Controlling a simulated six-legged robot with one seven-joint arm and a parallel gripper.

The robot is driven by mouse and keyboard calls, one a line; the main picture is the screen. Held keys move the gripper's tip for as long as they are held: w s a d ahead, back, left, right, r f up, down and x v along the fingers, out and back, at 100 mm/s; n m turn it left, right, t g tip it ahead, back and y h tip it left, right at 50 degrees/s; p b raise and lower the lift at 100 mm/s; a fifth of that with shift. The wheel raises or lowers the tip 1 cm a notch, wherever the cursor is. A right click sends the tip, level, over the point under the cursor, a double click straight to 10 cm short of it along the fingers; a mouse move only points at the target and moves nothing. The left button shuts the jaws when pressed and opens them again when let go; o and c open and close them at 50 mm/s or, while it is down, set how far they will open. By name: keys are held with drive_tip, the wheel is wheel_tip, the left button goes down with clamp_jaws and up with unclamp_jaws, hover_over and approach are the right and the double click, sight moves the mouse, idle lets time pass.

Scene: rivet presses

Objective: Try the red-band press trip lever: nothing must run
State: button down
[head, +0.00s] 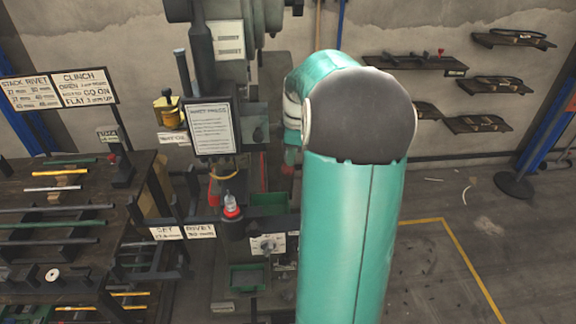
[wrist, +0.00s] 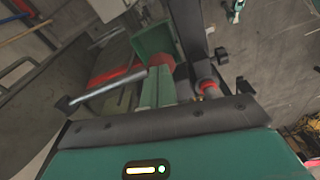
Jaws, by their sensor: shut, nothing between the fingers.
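The press (head: 230,60) stands left of my arm in the head view, with a framed placard (head: 212,127) on its front. A grey rod with a dark end (wrist: 110,88) crosses the wrist view just left of my fingers; I cannot tell whether it is the trip lever. A red strip (wrist: 108,76), perhaps the press's band, shows behind it. My gripper (wrist: 157,73) is shut and empty, with its green fingers together beside the rod. I cannot tell whether they touch it. My own arm hides the gripper in the head view.
A rack table (head: 70,185) with rods stands at left. Wall shelves (head: 420,63) hang at right. Open floor (head: 440,265) with a yellow line lies right of my arm.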

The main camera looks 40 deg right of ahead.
sight(291, 168)
drive_tip(key=shift+f, duration=2.25)
drive_tip(key=shift+s+d+r, duration=0.3)
drive_tip(key=shift+s+d, duration=0.2)
drive_tip(key=shift+s, duration=0.1)
drive_tip(key=shift+s+d+r, duration=0.25)
drive_tip(key=shift+s+d, duration=0.2)
drive_tip(key=shift+s, duration=0.1)
